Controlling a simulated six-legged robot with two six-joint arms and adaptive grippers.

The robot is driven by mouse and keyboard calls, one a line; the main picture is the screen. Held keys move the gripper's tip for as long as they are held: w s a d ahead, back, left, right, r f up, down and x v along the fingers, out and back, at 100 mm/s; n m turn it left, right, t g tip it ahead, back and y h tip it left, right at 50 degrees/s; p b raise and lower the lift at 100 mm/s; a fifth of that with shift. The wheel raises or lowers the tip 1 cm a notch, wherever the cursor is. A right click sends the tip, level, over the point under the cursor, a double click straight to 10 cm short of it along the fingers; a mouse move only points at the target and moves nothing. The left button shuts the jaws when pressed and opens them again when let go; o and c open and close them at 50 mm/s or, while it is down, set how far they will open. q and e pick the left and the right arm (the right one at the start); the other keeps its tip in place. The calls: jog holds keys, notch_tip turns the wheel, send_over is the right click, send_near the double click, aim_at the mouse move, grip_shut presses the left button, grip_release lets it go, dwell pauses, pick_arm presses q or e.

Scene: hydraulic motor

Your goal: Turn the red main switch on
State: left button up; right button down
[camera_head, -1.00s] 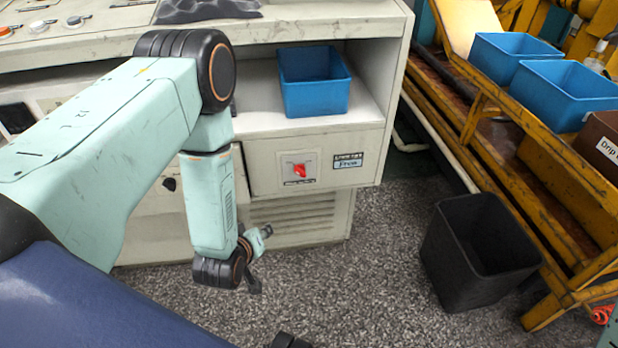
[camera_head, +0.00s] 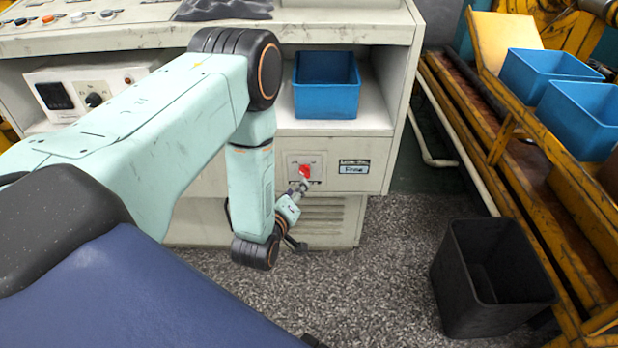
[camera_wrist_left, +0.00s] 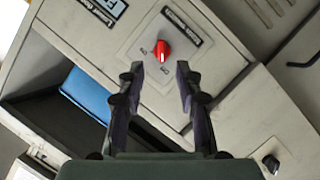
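The red main switch (camera_head: 305,172) is a small red knob on a light plate, on the front of the grey cabinet (camera_head: 262,178). My left gripper (camera_head: 302,186) is just below and in front of the switch. In the left wrist view its two dark fingers (camera_wrist_left: 160,72) are spread apart with nothing between them. I cannot tell whether they touch the knob. My right gripper does not show.
A blue bin (camera_head: 326,88) stands on the shelf above the switch. A black bin (camera_head: 490,285) stands on the floor at right, beside a yellow rack (camera_head: 520,150) with blue bins. A label (camera_head: 354,168) sits right of the switch. Speckled floor is clear in front.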

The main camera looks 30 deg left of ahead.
aim_at(304, 174)
pick_arm(q)
jog(key=shift+n, duration=0.3)
jog(key=b+x, duration=0.1)
jog(key=x, duration=0.3)
jog(key=b+x, duration=0.1)
jog(key=x, duration=0.2)
jog(key=shift+a+b, duration=0.3)
jog(key=shift+a, duration=0.15)
jog(key=shift+w, duration=0.35)
jog(key=shift+c, duration=0.3)
grip_shut()
